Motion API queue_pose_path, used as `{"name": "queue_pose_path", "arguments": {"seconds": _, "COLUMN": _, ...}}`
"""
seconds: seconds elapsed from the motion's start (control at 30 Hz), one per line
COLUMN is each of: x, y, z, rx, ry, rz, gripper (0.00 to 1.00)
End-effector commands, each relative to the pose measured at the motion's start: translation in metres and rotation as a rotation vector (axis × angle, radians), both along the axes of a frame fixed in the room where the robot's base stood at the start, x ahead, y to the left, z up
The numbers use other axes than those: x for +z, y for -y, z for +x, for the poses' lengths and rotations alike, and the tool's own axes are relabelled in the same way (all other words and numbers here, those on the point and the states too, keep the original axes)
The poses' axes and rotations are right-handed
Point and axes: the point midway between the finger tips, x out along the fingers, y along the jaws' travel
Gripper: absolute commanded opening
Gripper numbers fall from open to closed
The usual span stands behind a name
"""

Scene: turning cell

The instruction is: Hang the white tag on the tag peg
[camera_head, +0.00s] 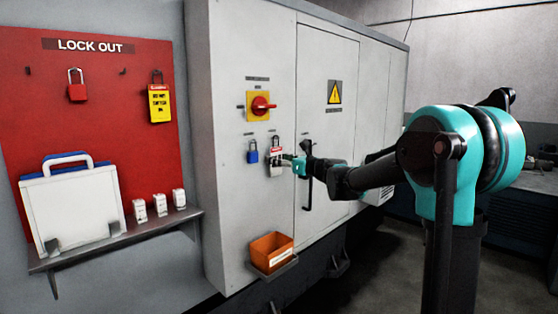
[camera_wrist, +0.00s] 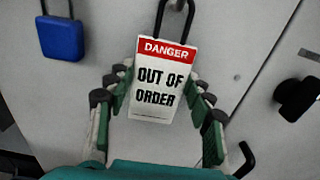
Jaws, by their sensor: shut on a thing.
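The white tag (camera_head: 276,160) is upright against the grey cabinet front, right of the blue padlock. In the wrist view the white tag (camera_wrist: 158,75) reads "DANGER OUT OF ORDER" under a red band. A black loop rises from its top and leaves the frame. My gripper (camera_wrist: 160,88) is shut on the tag, with a green-padded finger at each side edge. In the head view my gripper (camera_head: 290,161) reaches the tag from the right.
The blue padlock (camera_head: 252,153) hangs close left of the tag; it also shows in the wrist view (camera_wrist: 61,38). A red-yellow switch (camera_head: 261,105) is above. A black door handle (camera_head: 308,182) is right, and an orange bin (camera_head: 272,252) is below.

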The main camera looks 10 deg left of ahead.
Motion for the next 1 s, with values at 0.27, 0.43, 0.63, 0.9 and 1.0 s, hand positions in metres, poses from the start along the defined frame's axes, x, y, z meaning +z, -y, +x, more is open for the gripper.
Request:
{"name": "queue_pose_path", "arguments": {"seconds": 0.27, "x": 0.0, "y": 0.0, "z": 0.0, "rx": 0.0, "ry": 0.0, "rz": 0.0, "gripper": 0.76}}
{"name": "queue_pose_path", "arguments": {"seconds": 0.43, "x": 0.0, "y": 0.0, "z": 0.0, "rx": 0.0, "ry": 0.0, "rz": 0.0, "gripper": 0.76}}
{"name": "queue_pose_path", "arguments": {"seconds": 0.63, "x": 0.0, "y": 0.008, "z": -0.006, "rx": -0.001, "ry": 0.0, "rz": 0.0, "gripper": 0.76}}
{"name": "queue_pose_path", "arguments": {"seconds": 0.9, "x": 0.0, "y": 0.048, "z": -0.036, "rx": -0.004, "ry": 0.0, "rz": 0.0, "gripper": 0.76}}
{"name": "queue_pose_path", "arguments": {"seconds": 1.0, "x": 0.0, "y": 0.064, "z": -0.048, "rx": -0.004, "ry": 0.0, "rz": 0.0, "gripper": 0.76}}
